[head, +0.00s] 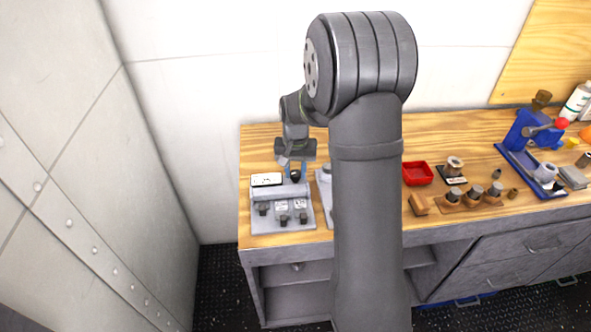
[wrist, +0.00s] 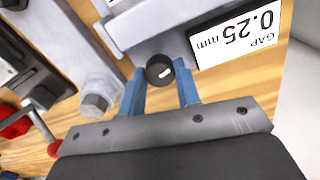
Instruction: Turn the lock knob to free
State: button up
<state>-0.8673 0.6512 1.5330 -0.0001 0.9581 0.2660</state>
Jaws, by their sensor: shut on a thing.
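The lock knob (wrist: 159,70) is small, round and black with a short white mark on its face. It sits at the edge of a grey metal device; in the head view it is a dark spot (head: 295,175) at the device's back. My gripper (wrist: 160,88) has blue fingers, one on each side of the knob, and is shut on it. In the head view my gripper (head: 295,168) reaches down over the device (head: 265,221), which has several dark controls along its front. A white card (wrist: 240,38) beside the knob reads "GAP 0.25 mm".
The device stands at the left end of a wooden bench (head: 285,240). A grey part with a bolt (wrist: 95,103) lies close to my gripper in the wrist view. A red tray (head: 417,173), a wooden block with several cylinders (head: 470,201) and a blue vise (head: 527,130) stand further right.

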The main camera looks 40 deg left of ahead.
aim_at(296, 173)
jog(key=n, duration=0.7)
jog(key=shift+r, duration=0.1)
jog(key=n, duration=0.4)
jog(key=shift+n, duration=1.9)
jog(key=o, duration=0.7)
notch_tip(296, 173, up, 17)
jog(key=shift+r, duration=0.2)
